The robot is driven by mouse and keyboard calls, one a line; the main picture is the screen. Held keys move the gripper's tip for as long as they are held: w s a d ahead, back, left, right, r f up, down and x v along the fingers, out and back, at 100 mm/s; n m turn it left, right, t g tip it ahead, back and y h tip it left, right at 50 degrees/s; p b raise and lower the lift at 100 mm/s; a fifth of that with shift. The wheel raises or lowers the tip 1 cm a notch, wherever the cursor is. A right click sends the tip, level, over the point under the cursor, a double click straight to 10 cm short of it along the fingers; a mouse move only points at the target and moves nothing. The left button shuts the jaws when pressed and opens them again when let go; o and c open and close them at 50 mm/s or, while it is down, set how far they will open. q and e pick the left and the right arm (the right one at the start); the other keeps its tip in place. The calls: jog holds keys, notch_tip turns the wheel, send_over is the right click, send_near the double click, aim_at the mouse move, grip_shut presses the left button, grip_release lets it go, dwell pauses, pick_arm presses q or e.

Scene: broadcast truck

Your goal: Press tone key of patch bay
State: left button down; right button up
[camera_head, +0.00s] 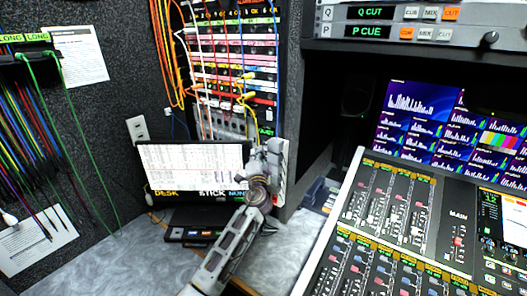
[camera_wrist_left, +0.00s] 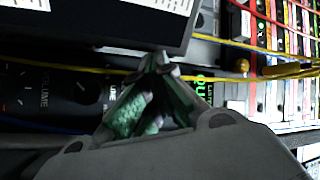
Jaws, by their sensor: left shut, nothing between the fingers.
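The patch bay (camera_head: 235,70) stands upright in the rack at the back, with rows of jacks and many coloured cables. It also shows sideways at the right of the left wrist view (camera_wrist_left: 285,60). My left gripper (camera_head: 272,150) is in front of the lower right of the rack, beside the right edge of a screen. In the left wrist view its fingertips (camera_wrist_left: 156,60) meet, with nothing between them, close to a yellow cable and the screen's dark edge. A green-lettered label (camera_wrist_left: 203,88) shows just beyond the fingers. I cannot make out which key is the tone key. My right gripper is not in view.
A screen (camera_head: 195,168) with a white table stands below the patch bay. A panel marked VOLUME (camera_wrist_left: 50,92) lies left in the wrist view. Yellow cables (camera_wrist_left: 250,78) cross near the fingers. A mixing desk (camera_head: 400,225) fills the right, and grey desktop (camera_head: 140,262) is clear at front left.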

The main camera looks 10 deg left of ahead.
pick_arm(q)
jog(key=shift+s+d+f, duration=0.2)
jog(key=shift+s+d, duration=0.1)
jog(key=shift+d, duration=0.1)
jog(key=shift+s+a+r+p, duration=0.15)
jog(key=shift+s+a, duration=0.25)
jog(key=shift+s, duration=0.5)
jog(key=shift+s+a+f+p, duration=0.1)
jog(key=shift+s+a+p, duration=0.25)
jog(key=shift+s, duration=0.6)
jog(key=shift+s+a+r+p, duration=0.15)
jog(key=shift+s+a, duration=0.25)
jog(key=shift+s, duration=0.5)
jog(key=shift+f, duration=0.1)
